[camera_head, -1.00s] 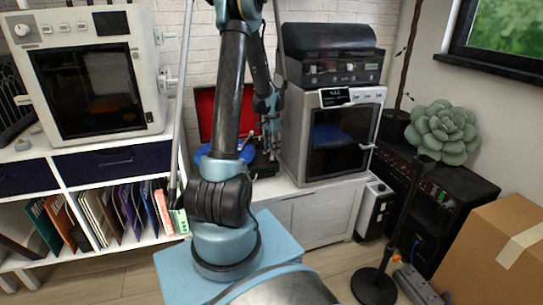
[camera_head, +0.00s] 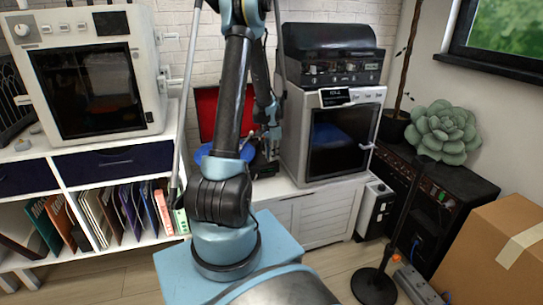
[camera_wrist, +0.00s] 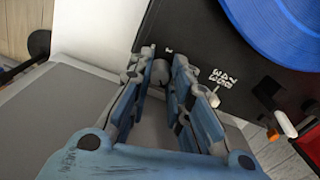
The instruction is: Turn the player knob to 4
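The record player is a black box with a blue record (camera_wrist: 283,32); in the head view its red lid (camera_head: 207,108) stands raised at the back, partly behind my arm. A small grey round knob (camera_wrist: 160,71) on its dark top lies between my fingertips in the wrist view. My gripper (camera_wrist: 162,64) is open around it, a finger on either side, with narrow gaps seeming to show. The number the knob points to cannot be read. In the head view my gripper (camera_head: 270,140) is small and the knob is hidden.
A small pale peg (camera_wrist: 212,98) beside white markings and an orange-tipped part (camera_wrist: 285,123) sit on the player, right of my gripper. A silver printer-like machine (camera_head: 338,140) stands right of the player. A white oven-like box (camera_head: 88,85) stands left.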

